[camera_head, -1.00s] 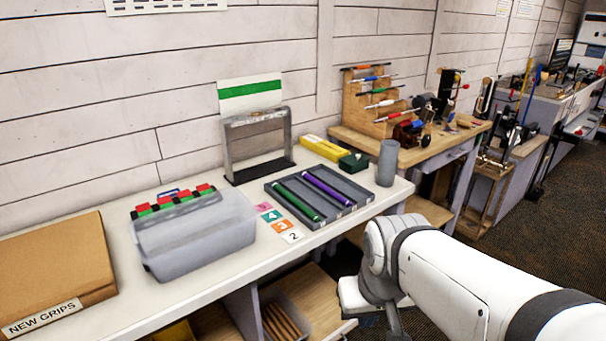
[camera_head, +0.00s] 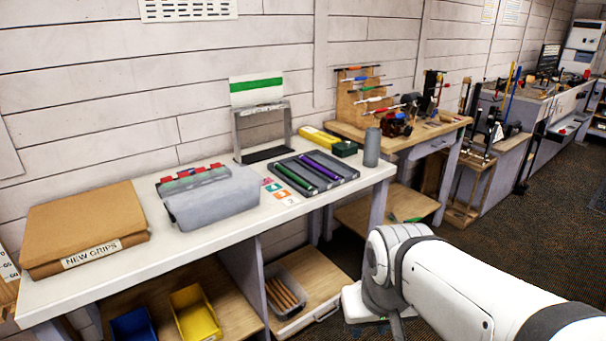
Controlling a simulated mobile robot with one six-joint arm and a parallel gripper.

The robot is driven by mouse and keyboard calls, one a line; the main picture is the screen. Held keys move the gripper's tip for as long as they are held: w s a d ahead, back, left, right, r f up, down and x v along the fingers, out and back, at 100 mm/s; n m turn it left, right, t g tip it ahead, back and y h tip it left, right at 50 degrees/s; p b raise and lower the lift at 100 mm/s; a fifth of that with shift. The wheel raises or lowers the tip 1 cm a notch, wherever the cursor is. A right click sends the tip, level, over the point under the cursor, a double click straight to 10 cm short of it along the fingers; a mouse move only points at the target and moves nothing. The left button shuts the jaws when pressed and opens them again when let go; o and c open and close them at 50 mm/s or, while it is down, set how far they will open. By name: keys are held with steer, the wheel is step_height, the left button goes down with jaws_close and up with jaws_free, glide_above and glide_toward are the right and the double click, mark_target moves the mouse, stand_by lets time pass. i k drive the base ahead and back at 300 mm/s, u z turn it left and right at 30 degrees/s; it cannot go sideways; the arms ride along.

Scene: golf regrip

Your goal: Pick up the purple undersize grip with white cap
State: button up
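The purple grip (camera_head: 322,166) lies in a slot of the grey grooved tray (camera_head: 352,175) on the white bench. It lies slantwise, side by side with a green grip (camera_head: 294,178), with a gap between them. Its end cap is too small to make out clearly. My white arm stands at the lower right, in front of the bench and well apart from the tray.
Numbered cards lie before the tray. An open drawer (camera_head: 308,290) juts out below.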

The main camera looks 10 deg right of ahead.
mark_target(302, 158)
steer(key=u, duration=1.4)
steer(key=k, duration=0.1)
steer(key=z, duration=1.95)
steer(key=i, duration=1.45)
steer(key=u, duration=0.65)
steer(key=i, duration=0.85)
steer(key=u, duration=0.55)
